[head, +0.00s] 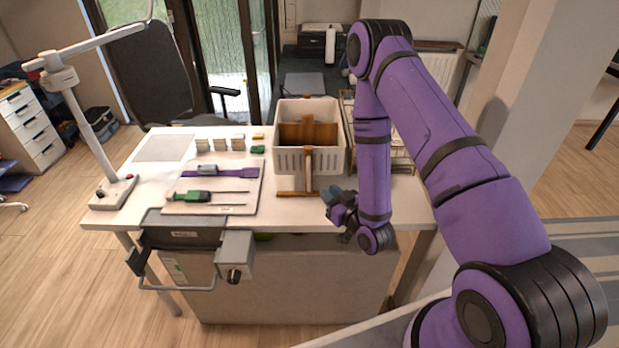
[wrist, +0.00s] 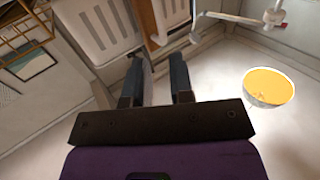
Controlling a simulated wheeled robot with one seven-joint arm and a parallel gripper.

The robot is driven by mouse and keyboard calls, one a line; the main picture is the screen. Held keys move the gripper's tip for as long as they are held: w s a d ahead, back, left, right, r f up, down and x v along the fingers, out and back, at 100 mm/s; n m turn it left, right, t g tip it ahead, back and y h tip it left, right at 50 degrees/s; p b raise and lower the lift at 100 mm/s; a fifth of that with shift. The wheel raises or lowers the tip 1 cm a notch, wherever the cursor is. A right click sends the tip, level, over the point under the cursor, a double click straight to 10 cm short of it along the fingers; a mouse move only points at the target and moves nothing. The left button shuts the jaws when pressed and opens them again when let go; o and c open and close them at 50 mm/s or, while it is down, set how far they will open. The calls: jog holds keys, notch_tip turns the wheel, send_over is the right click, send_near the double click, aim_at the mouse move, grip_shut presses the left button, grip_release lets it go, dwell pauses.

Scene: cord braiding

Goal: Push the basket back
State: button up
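The white slotted basket (head: 283,160) stands upright on the back half of the white table (head: 290,209). Brown wooden parts show inside it, and a wooden T-shaped stand (head: 308,170) is in front of it. In the wrist view the basket's slotted wall (wrist: 97,28) fills the top left, with the wooden stand (wrist: 148,22) beside it. My gripper (head: 335,206) is in front of and to the right of the basket, near the table's front edge. In the wrist view its two fingers (wrist: 160,75) are apart, with no object visible between them; they point toward the basket and stand.
A wire rack (head: 400,160) stands right of the basket, partly behind my arm. A tool board (head: 215,185) with a green-handled screwdriver and small blocks lie to the left. A lamp (head: 85,130) stands at the left edge. A round yellow thing (wrist: 268,86) shows in the wrist view.

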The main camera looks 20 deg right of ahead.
send_over(309, 188)
jog(key=shift+w+d, duration=0.1)
jog(key=shift+w, duration=0.2)
dwell(0.3)
grip_shut()
